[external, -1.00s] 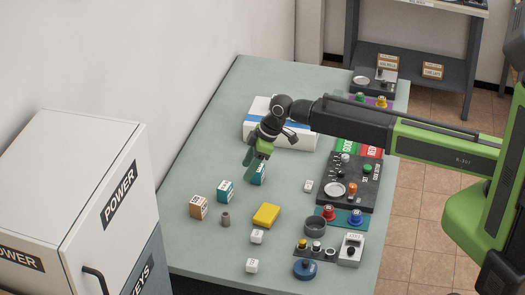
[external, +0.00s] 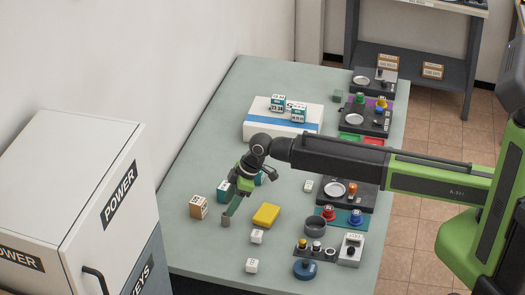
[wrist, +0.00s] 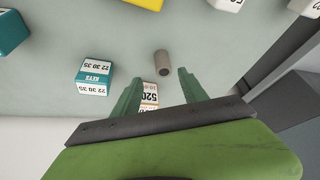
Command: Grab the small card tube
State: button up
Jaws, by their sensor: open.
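The small card tube (wrist: 162,62) is a short grey-brown cylinder on the table. In the wrist view it stands just beyond the fingertips, roughly between their lines. My gripper (wrist: 158,80) is open, with its two green fingers apart and nothing between them at the tips. In the external view my gripper (external: 232,212) points down right by the tube (external: 226,222), and its fingers partly cover the tube's top. I cannot tell whether a finger touches it.
A brown-and-white box (external: 198,207) stands close left of the tube, and a teal box (external: 223,190) behind it. A yellow block (external: 266,215) lies to the right, with white cubes (external: 257,237) nearer the front. Table (external: 200,250) in front of the tube is clear.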

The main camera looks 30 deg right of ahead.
aim_at(225, 220)
jog(key=b+x, duration=0.4)
jog(key=x, duration=0.1)
jog(key=shift+s+a+f+b, duration=0.1)
jog(key=shift+s+f+b, duration=0.15)
jog(key=shift+s+b, duration=0.15)
jog(key=shift+r, duration=0.2)
jog(key=shift+c, duration=0.4)
grip_shut()
